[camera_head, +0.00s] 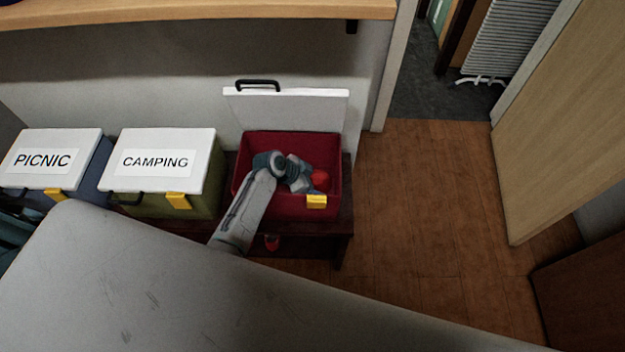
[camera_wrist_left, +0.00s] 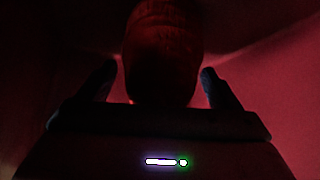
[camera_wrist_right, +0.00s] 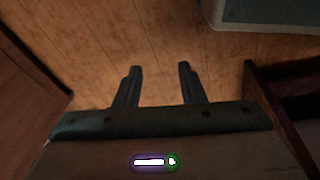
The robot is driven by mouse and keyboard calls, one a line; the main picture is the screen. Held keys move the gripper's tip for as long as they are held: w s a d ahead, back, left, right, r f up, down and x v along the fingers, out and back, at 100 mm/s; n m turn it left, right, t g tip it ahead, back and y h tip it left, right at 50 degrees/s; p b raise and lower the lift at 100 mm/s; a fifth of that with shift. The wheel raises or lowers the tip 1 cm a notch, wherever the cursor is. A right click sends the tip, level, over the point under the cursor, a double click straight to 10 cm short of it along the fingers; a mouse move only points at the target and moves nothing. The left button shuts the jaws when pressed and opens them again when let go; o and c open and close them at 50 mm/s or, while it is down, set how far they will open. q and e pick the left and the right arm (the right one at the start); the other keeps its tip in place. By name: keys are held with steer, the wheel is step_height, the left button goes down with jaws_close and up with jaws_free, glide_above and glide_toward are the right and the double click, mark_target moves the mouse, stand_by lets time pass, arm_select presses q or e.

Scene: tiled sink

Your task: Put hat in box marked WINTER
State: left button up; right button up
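A red box (camera_head: 270,208) stands open at the right end of the row, its white lid (camera_head: 300,110) raised behind it. No label shows on this box; the word WINTER is not visible. A small red rounded thing, likely the hat (camera_head: 320,180), is inside the box. My left gripper (camera_head: 303,182) is down inside the box beside it. In the left wrist view, the dim reddish hat (camera_wrist_left: 162,50) shows between my left fingers (camera_wrist_left: 157,78), which are apart, with slight gaps at its sides. My right gripper (camera_wrist_right: 158,72) is open and empty above the wooden floor.
A blue box marked PICNIC (camera_head: 42,158) and a green box marked CAMPING (camera_head: 157,160) stand closed to the left. The boxes rest on a low dark bench (camera_head: 335,228). A wooden shelf (camera_head: 200,10) is above. Open floor (camera_head: 430,220) lies right, beside a door (camera_head: 560,120).

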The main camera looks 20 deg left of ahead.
arm_select(q)
steer(key=shift+r, duration=0.2)
arm_select(e)
steer(key=shift+r, duration=0.1)
arm_select(q)
steer(key=v, duration=1.2)
steer(key=shift+p, duration=0.4)
arm_select(e)
steer(key=shift+s+d+f, duration=0.1)
steer(key=shift+s+f, duration=0.1)
steer(key=shift+f, duration=0.4)
steer(key=shift+s+d+f, duration=0.1)
steer(key=shift+s+f, duration=0.05)
steer(key=shift+f, duration=0.4)
